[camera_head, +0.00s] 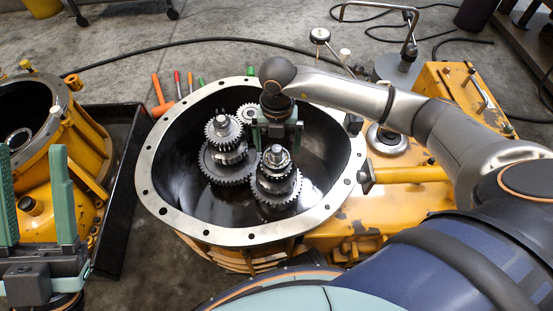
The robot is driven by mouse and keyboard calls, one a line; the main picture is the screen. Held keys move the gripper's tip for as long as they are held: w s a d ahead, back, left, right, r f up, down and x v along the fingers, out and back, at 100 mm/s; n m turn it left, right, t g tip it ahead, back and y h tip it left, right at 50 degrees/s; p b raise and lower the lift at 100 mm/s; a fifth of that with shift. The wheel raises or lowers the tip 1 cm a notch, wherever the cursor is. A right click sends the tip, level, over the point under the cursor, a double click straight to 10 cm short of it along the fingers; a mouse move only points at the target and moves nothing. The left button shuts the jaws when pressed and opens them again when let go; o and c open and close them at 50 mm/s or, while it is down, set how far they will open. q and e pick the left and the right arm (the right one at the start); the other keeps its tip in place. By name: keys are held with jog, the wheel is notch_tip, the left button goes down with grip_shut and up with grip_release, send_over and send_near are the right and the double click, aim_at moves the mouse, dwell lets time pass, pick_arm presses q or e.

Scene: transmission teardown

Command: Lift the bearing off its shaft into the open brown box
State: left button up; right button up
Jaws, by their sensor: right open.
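The bearing (277,157) looks like the ringed metal piece around the top of the front gear shaft (277,187), which stands upright inside the round housing (163,207). My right gripper (277,143) points down just behind and above this shaft top, with its green fingers apart and nothing visible between them. I cannot tell whether they touch the bearing. My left gripper (34,165) is at the lower left, its green fingers pointing up, wide apart and empty. I cannot make out an open brown box in this view.
A second gear shaft (223,133) stands close to the left, with a smaller gear (248,114) behind. A black tray (132,155) holding an orange casing (88,140) is at left. Coloured-handled tools (158,88) lie behind the housing. My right arm crosses the right side.

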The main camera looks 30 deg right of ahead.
aim_at(276, 149)
jog(key=f+b, duration=0.1)
jog(key=f, duration=0.1)
jog(key=f+b, duration=0.1)
jog(key=f, duration=0.1)
jog(key=shift+w+f, duration=0.2)
jog(key=shift+f, duration=0.2)
pick_arm(q)
jog(key=f, duration=0.2)
jog(key=shift+d+f, duration=0.2)
jog(key=shift+f, duration=0.15)
pick_arm(e)
jog(key=shift+r, duration=0.1)
jog(key=shift+c, duration=0.4)
jog(key=c, duration=1.3)
jog(key=shift+r, duration=0.1)
pick_arm(q)
notch_tip(276, 149, up, 10)
jog(key=a+p, duration=0.1)
jog(key=p, duration=0.8)
jog(key=shift+f+m, duration=0.2)
jog(key=shift+m, duration=0.2)
pick_arm(e)
notch_tip(276, 149, up, 28)
jog(key=shift+f, duration=0.1)
